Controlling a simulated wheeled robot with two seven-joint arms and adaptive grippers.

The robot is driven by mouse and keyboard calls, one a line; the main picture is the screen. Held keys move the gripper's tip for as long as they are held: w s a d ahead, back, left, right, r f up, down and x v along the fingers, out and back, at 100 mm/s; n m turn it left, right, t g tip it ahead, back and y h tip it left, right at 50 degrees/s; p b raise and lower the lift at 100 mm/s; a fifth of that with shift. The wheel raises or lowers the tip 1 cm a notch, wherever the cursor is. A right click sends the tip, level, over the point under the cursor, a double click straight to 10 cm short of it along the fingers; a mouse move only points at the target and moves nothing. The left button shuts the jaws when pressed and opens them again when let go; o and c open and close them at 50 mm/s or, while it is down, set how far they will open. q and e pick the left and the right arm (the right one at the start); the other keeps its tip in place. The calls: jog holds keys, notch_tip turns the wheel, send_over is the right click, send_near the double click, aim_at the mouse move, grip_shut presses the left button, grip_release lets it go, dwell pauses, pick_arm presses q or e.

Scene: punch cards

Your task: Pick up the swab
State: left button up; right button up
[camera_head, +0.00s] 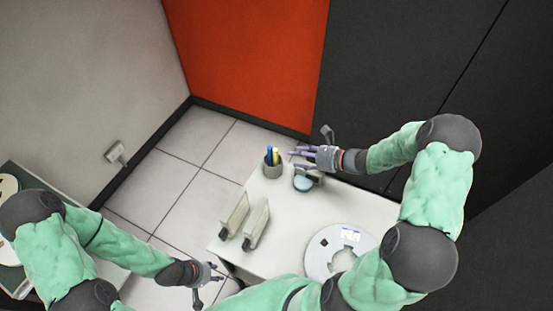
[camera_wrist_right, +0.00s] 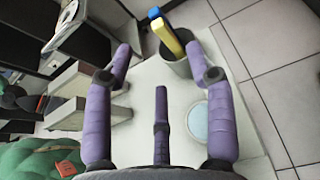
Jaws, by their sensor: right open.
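A small grey cup (camera_head: 272,168) stands near the far edge of the white table, holding a blue stick (camera_head: 269,153) and a yellow stick (camera_head: 277,155). I cannot tell which one is the swab. In the right wrist view the cup (camera_wrist_right: 180,68), the blue tip (camera_wrist_right: 154,13) and the yellow stick (camera_wrist_right: 166,36) lie just beyond my fingertips. My right gripper (camera_head: 298,159) is open and empty, just right of the cup; its purple fingers (camera_wrist_right: 160,65) are spread and apart from the sticks. My left gripper (camera_head: 207,283) is open and empty, off the table's near left side.
A round light-blue dish (camera_head: 303,183) lies under my right gripper. Two upright slab-like holders (camera_head: 246,220) stand at the table's left. A white disc-shaped device (camera_head: 322,250) lies at the near right. The white table (camera_head: 290,215) is clear in the middle.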

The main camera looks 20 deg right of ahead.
aim_at(277, 154)
jog(key=shift+b+x, duration=0.35)
jog(key=shift+x, duration=3.6)
jog(key=shift+s+f, duration=0.1)
jog(key=shift+c, duration=0.3)
jog(key=c, duration=1)
